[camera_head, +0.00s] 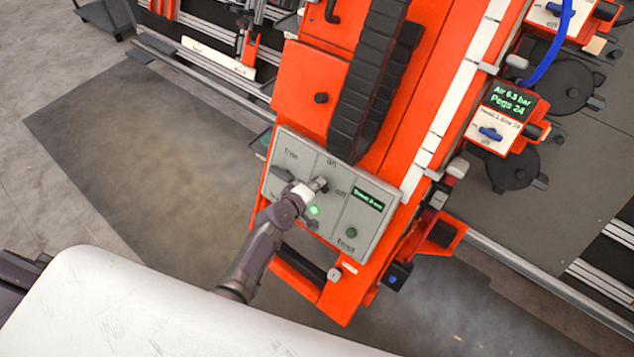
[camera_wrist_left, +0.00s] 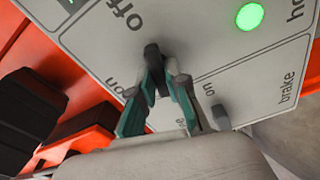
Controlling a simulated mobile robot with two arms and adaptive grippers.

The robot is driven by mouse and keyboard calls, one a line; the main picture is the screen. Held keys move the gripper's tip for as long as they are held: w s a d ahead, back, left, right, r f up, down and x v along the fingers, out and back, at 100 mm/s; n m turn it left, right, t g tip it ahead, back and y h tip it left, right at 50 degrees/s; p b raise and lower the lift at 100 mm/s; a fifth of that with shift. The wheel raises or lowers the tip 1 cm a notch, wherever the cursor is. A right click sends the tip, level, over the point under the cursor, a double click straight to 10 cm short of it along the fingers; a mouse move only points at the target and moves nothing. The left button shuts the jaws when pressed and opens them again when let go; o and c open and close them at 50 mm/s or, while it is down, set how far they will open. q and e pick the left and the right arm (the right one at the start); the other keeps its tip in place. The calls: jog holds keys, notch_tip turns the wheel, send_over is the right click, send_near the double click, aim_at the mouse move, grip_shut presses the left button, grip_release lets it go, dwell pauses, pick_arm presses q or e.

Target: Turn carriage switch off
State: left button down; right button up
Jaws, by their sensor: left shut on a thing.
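The carriage switch is a small dark knob (camera_wrist_left: 152,52) on the grey control panel (camera_head: 350,225), with "on" and "off" printed beside it. My left gripper (camera_head: 316,187) is at this knob, its teal fingers (camera_wrist_left: 158,88) closed around it in the left wrist view. The fingers hide most of the knob, so I cannot tell exactly which label it points to. A green lamp (camera_wrist_left: 250,16) on the panel is lit; it also shows in the head view (camera_head: 313,210). My right gripper is not in view.
A second dark knob (camera_head: 282,177) sits left of the gripper, near "free". A green display (camera_head: 367,199) and a "test" button (camera_head: 351,232) lie to the right. The panel is on an orange carriage (camera_head: 308,78) with a black cable chain (camera_head: 366,75). Open floor lies left.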

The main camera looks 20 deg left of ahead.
pick_arm(q)
jog(key=shift+n+p, duration=0.45)
jog(key=shift+n, duration=0.75)
jog(key=c, duration=1.2)
grip_release()
jog(key=shift+o, duration=0.2)
jog(key=shift+s, duration=0.1)
jog(key=v, duration=1.2)
